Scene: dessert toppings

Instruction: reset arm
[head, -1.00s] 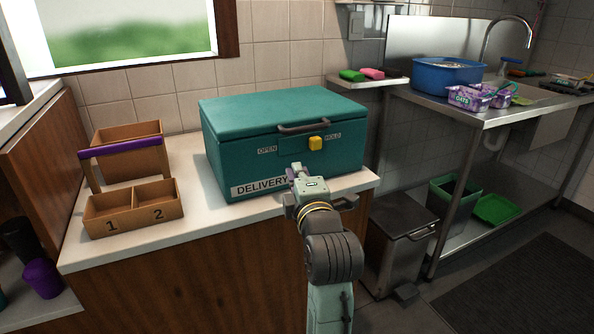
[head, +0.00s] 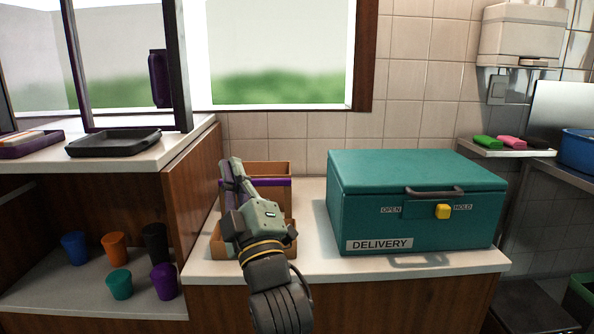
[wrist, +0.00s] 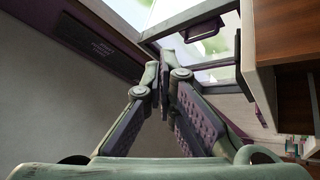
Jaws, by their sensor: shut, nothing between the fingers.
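My gripper (head: 229,172) is raised in front of the wooden carrier in the head view, its fingers pointing up. In the wrist view my gripper (wrist: 165,70) has its two fingertips together with nothing between them. My arm hides much of the carrier, including most of its front compartments.
A closed teal delivery box (head: 365,222) stands right of the carrier (head: 272,168) on the white counter (head: 310,262). Several coloured cups, one purple (head: 164,282), stand on the lower left shelf. A dark tray (head: 113,143) lies on the ledge above. A wooden partition (head: 195,185) rises left of the carrier.

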